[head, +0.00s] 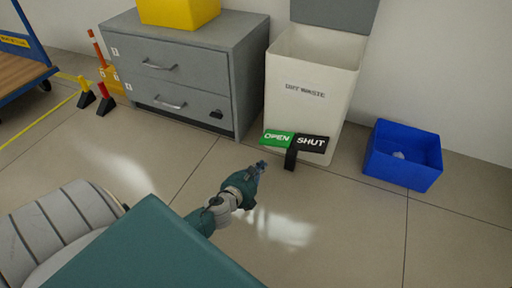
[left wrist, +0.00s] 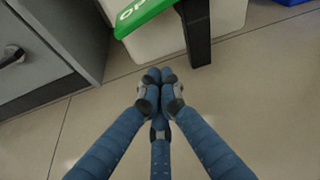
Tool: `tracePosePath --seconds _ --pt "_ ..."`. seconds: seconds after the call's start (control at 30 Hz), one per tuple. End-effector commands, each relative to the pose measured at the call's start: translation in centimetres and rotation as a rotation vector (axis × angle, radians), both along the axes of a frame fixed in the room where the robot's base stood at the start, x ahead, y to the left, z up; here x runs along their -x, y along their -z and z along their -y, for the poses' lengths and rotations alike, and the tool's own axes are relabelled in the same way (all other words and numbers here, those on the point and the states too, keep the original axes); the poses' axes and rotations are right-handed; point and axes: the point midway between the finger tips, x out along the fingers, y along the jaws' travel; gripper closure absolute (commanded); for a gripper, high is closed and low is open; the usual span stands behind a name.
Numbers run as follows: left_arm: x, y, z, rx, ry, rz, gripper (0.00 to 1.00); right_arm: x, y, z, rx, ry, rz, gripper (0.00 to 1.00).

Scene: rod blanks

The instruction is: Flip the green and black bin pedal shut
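The pedal is a two-part plate on a black post (head: 291,159), with a green OPEN half (head: 277,139) on the left and a black SHUT half (head: 312,143) on the right. It stands before a cream waste bin (head: 308,90) whose grey lid (head: 335,14) is raised. My left gripper (head: 261,168) is low, in front and to the left of the post, apart from the pedal. In the left wrist view its blue fingertips (left wrist: 159,77) are together and empty, below the green half (left wrist: 143,14) and the post (left wrist: 196,32). My right gripper is out of view.
A grey drawer cabinet (head: 185,75) with a yellow box (head: 178,12) on top stands left of the bin. A blue open box (head: 403,155) is on the floor to the right. The tiled floor in front of the pedal is clear.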

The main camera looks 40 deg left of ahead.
Motion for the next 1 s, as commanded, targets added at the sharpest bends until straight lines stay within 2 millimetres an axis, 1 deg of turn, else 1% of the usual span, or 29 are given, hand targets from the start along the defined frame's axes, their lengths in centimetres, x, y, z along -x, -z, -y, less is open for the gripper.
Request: tracePosePath --seconds 0.03,0.23,0.27,0.3,0.4,0.5,1.0 --pt "-1.1 0.6 -0.2 0.000 -0.001 0.003 1.00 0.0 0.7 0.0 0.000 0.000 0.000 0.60" --pt "-4.5 1.7 -0.8 0.000 -0.002 0.002 1.00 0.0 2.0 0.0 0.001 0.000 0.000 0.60" --pt "-4.2 0.1 -0.9 -0.001 -0.001 0.001 1.00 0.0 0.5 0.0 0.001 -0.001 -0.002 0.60" --pt "-4.0 -0.5 -1.0 0.000 -0.001 0.000 1.00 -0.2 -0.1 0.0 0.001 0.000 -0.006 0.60" --pt "-3.9 -1.6 -1.2 0.001 -0.001 0.000 1.00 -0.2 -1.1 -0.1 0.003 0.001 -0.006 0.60" --pt "-3.9 -2.2 -1.4 0.001 -0.001 -0.001 1.00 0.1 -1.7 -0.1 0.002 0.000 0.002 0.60" --pt "-3.8 -2.6 -1.5 -0.003 -0.002 -0.002 1.00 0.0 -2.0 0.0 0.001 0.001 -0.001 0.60"
